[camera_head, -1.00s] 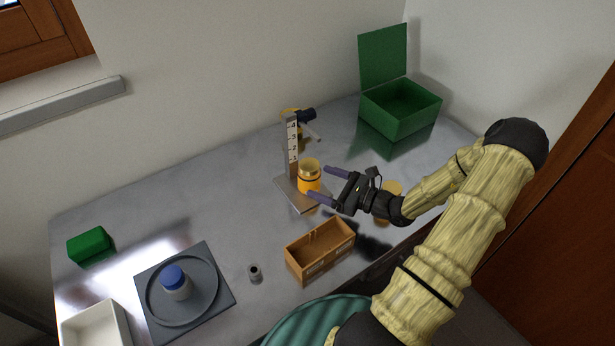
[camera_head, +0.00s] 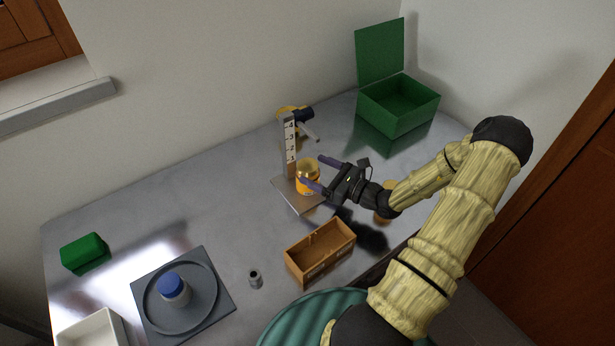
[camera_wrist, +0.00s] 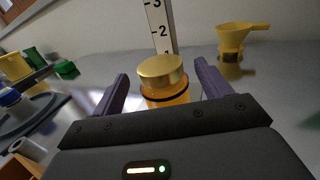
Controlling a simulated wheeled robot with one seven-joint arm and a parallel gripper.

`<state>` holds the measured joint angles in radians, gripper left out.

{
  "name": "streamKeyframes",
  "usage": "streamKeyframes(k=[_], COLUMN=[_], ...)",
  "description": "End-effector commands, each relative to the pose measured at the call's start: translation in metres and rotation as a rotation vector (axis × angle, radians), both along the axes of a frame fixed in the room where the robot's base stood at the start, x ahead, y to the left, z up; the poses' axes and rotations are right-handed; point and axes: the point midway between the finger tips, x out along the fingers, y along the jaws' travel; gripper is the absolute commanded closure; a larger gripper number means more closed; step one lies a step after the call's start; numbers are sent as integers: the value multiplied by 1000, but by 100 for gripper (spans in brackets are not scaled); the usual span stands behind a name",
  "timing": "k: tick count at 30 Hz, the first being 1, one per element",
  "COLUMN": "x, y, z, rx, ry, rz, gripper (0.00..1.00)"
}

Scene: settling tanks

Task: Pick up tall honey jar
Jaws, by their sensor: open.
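An amber honey jar (camera_head: 307,184) with a gold lid stands upright on the base plate of a height-scale stand (camera_head: 290,150). The wrist view shows this honey jar (camera_wrist: 163,80) straight ahead, between my fingers and in front of the numbered scale (camera_wrist: 158,28). My gripper (camera_head: 316,174) is open, with its two purple fingers reaching to either side of the jar, and gaps show beside it. A second amber item (camera_head: 384,214) stands behind my wrist, mostly hidden, so I cannot compare heights.
An open brown box (camera_head: 320,250) lies in front of the stand. An open green box (camera_head: 398,108) is at the back right.

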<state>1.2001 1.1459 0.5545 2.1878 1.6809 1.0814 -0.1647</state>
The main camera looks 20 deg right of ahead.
Motion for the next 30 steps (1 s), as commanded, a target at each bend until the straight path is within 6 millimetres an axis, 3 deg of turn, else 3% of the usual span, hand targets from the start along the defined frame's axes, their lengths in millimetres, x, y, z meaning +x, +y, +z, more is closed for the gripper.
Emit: streamKeyframes(k=[10, 21, 30], x=[4, 41, 42], y=[3, 27, 28], z=[0, 0, -1], rx=[0, 1, -1], ry=[0, 1, 1], rz=[1, 1, 0], gripper=[23, 23, 23])
